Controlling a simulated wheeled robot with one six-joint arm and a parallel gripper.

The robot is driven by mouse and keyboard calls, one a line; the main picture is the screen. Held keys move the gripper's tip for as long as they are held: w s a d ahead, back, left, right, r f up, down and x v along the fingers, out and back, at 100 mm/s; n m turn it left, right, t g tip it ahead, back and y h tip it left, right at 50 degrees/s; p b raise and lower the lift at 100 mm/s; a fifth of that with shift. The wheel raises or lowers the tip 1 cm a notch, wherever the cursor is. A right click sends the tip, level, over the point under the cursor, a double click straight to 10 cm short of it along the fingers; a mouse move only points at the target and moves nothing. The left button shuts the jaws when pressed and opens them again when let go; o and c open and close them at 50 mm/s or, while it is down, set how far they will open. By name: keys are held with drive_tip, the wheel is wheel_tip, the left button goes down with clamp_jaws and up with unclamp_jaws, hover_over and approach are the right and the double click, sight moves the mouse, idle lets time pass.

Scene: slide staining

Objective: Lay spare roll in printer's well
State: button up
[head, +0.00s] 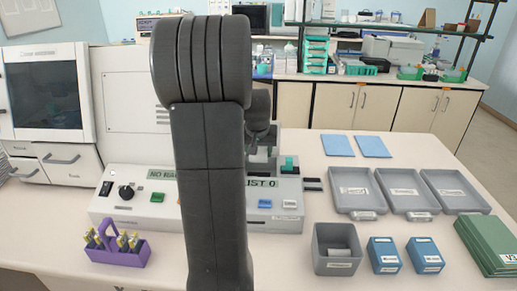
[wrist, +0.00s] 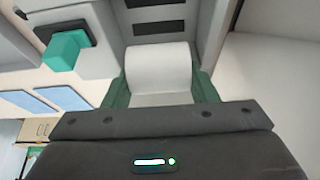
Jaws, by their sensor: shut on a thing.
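The white spare roll (wrist: 158,67) sits between the two green fingers of my gripper (wrist: 164,84) in the wrist view. My gripper is shut on it. The printer (head: 268,190) is a pale cabinet on the bench, partly hidden behind my arm in the head view. Its grey recessed part (wrist: 204,35) surrounds the far side of the roll in the wrist view. A teal latch (wrist: 66,50) stands left of the roll, and it also shows in the head view (head: 288,164). I cannot tell whether the roll touches the well floor.
A purple rack of vials (head: 118,248) stands front left. An open grey box (head: 338,246), two blue boxes (head: 384,255) and a green case (head: 490,244) stand front right. Grey trays (head: 403,190) and blue mats (head: 337,145) lie behind them. Bare bench separates these groups.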

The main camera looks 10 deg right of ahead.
drive_tip(key=shift+f+b, duration=2.2)
drive_tip(key=shift+f, duration=1.15)
drive_tip(key=shift+f+b, duration=0.35)
drive_tip(key=shift+f, duration=0.15)
drive_tip(key=o, duration=1.1)
drive_tip(key=shift+r, duration=0.1)
drive_tip(key=v, duration=1.3)
drive_tip(key=shift+s+a+r, duration=0.1)
drive_tip(key=shift+r, duration=0.2)
